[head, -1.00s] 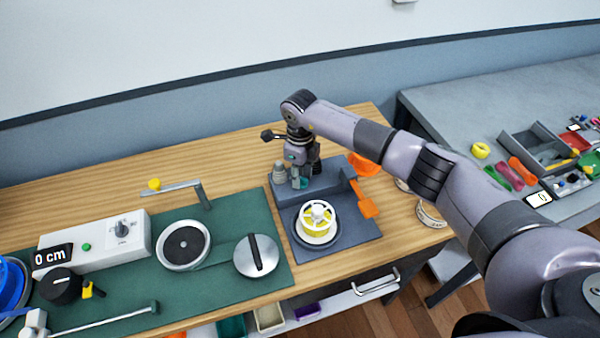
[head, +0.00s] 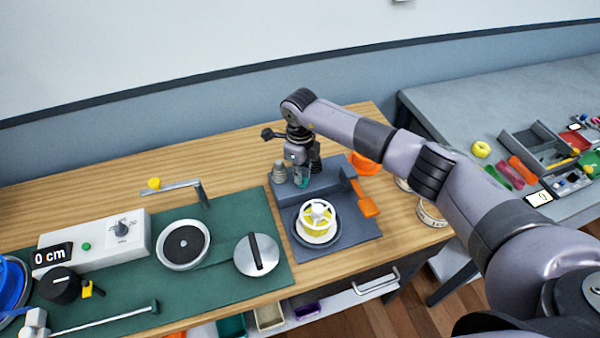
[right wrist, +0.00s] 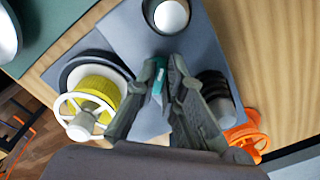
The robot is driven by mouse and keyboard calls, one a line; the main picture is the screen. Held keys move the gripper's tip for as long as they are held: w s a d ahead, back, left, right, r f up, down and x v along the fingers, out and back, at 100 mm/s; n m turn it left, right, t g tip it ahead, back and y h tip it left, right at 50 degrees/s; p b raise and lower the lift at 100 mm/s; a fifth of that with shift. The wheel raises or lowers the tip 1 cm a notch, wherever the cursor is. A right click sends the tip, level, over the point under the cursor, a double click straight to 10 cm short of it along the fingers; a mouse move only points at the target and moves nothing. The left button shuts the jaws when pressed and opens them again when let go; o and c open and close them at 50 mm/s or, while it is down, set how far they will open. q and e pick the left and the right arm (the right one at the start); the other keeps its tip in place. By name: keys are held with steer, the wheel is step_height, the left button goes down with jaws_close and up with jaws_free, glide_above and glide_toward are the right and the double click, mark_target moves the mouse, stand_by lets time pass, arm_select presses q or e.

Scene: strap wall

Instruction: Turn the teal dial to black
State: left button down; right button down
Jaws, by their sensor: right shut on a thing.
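The teal dial (right wrist: 158,80) shows as a small teal piece between the fingertips of my right gripper (right wrist: 160,72) in the right wrist view. The fingers are shut on it from both sides and cover most of it. In the head view my right gripper (head: 300,174) points down at the grey block at the back of the dark grey station (head: 345,238). Only a sliver of the teal dial (head: 302,184) shows there. I cannot see a black mark or where the dial points. My left gripper is not in view.
A white spoked wheel over a yellow drum (head: 318,218) stands close in front of the gripper. A grey knob (head: 279,172) is beside it at left. An orange lever (head: 366,205) and an orange wheel (right wrist: 246,136) are close by. A green mat (head: 222,275) with devices lies to the left.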

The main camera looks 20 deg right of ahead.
steer(key=shift+m, duration=0.3)
steer(key=m+b, duration=0.2)
steer(key=m, duration=0.1)
steer(key=shift+w+d+f, duration=0.1)
steer(key=shift+d, duration=0.05)
steer(key=m+b, duration=0.1)
steer(key=m, duration=0.4)
steer(key=shift+d+m+b, duration=0.1)
steer(key=shift+m+b, duration=0.2)
steer(key=shift+b, duration=0.05)
steer(key=m, duration=0.4)
steer(key=shift+d+b, duration=0.15)
steer(key=shift+b, duration=0.2)
steer(key=shift+m, duration=2.2)
steer(key=c, duration=1.7)
jaws_free()
step_height(320, 180, up, 12)
steer(key=shift+r, duration=0.15)
